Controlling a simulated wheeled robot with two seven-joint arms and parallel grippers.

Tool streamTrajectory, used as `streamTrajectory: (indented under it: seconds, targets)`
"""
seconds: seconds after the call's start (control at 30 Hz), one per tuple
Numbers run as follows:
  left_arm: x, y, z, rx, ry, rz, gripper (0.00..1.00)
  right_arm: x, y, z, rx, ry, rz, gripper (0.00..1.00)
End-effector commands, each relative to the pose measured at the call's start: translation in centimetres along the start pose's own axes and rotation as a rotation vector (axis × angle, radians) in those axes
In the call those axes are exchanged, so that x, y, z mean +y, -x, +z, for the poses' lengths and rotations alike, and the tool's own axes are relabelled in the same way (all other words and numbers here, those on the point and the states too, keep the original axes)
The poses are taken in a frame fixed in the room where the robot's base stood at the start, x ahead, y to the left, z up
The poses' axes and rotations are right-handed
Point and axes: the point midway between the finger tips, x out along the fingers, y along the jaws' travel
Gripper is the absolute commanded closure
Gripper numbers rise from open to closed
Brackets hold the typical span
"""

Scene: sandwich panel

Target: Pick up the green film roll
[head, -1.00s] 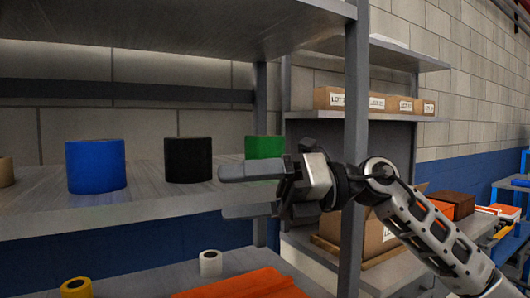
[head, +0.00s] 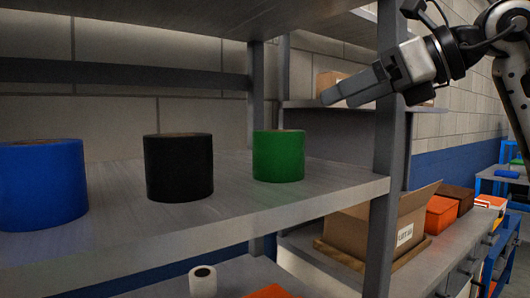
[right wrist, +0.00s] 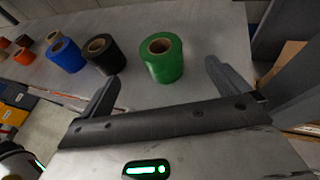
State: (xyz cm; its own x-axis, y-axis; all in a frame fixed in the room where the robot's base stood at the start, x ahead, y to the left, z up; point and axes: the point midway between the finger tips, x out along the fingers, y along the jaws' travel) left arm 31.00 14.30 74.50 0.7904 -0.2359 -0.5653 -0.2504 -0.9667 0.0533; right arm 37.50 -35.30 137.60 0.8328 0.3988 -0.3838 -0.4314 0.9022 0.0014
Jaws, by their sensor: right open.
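The green film roll (head: 278,156) stands upright on the grey shelf (head: 240,206), at the right end of a row of rolls. In the right wrist view the green roll (right wrist: 162,58) shows from above, beyond and between my spread fingers, apart from them. My right gripper (head: 325,97) is up and to the right of the green roll in the head view, by the shelf post. It is open and empty in the right wrist view (right wrist: 158,85). My left gripper is not in view.
A black roll (head: 179,166) and a blue roll (head: 42,184) stand left of the green one. A grey post (head: 386,150) rises at the shelf's right front corner. A white roll (head: 203,281) is on the level below. An open cardboard box (head: 385,224) sits to the right.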

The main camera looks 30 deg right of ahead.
Motion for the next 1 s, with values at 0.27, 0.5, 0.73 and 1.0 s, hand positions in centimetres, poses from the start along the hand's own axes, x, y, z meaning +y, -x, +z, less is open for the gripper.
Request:
streamTrajectory:
  seconds: [0.27, 0.5, 0.73, 1.0]
  targets:
    - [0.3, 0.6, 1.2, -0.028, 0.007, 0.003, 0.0, 0.1, -6.0, -0.1, 0.005, 0.002, 0.005, 0.0]
    - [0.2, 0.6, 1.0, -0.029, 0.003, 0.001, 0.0, 0.1, -9.4, -0.1, 0.002, 0.002, 0.004, 0.0]
    - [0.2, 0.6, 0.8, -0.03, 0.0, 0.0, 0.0, 0.0, -11.3, -0.3, 0.004, 0.001, 0.004, 0.0]
    - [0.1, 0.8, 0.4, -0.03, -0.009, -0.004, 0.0, -0.1, -14.7, -0.6, 0.001, 0.001, 0.004, 0.0]
